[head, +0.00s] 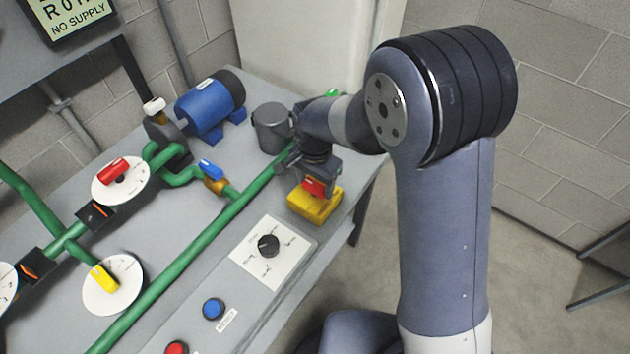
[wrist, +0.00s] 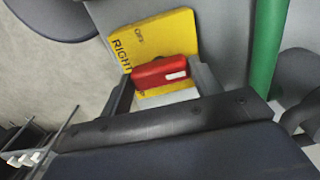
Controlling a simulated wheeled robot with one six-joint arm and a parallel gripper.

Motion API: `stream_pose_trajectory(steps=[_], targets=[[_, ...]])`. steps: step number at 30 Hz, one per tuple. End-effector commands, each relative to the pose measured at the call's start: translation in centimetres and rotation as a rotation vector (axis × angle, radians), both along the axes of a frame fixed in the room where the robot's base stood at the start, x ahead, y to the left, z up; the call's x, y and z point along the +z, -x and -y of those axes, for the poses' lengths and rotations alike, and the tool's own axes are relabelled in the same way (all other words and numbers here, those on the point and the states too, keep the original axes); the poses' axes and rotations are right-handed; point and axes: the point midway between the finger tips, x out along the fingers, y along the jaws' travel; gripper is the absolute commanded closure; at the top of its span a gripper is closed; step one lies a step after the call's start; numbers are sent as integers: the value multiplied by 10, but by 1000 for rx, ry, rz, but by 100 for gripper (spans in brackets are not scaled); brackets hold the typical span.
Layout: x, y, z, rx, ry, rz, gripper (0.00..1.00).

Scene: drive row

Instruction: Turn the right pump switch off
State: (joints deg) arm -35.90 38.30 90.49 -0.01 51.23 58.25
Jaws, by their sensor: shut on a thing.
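The right pump switch is a yellow box (head: 316,208) at the right end of the bench, with a red handle (head: 313,188) on top. In the wrist view the yellow plate (wrist: 155,38) reads "RIGHT" along one edge, with smaller lettering near its top that is hard to read. The red handle (wrist: 165,72), with a white mark, lies crosswise between the fingers there. My gripper (head: 317,172) is over the box and shut on the red handle; its fingers flank the handle's two ends in the wrist view (wrist: 165,90).
A selector dial (head: 268,245) on a white plate, a blue button (head: 213,308) and a red button (head: 176,347) sit along the bench front. A green pipe (head: 180,268) runs behind them. A blue motor (head: 210,103) and grey cylinder (head: 271,128) stand behind the switch. A sign (head: 72,15) reads "NO SUPPLY".

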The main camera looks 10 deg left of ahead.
Motion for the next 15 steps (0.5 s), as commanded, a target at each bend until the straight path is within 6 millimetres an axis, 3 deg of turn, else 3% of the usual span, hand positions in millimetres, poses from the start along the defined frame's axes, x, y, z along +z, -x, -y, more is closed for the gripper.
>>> stream_pose_trajectory(steps=[8,15], targets=[[0,0,0,75,-1,0,63],[0,0,0,250,-1,0,63]])
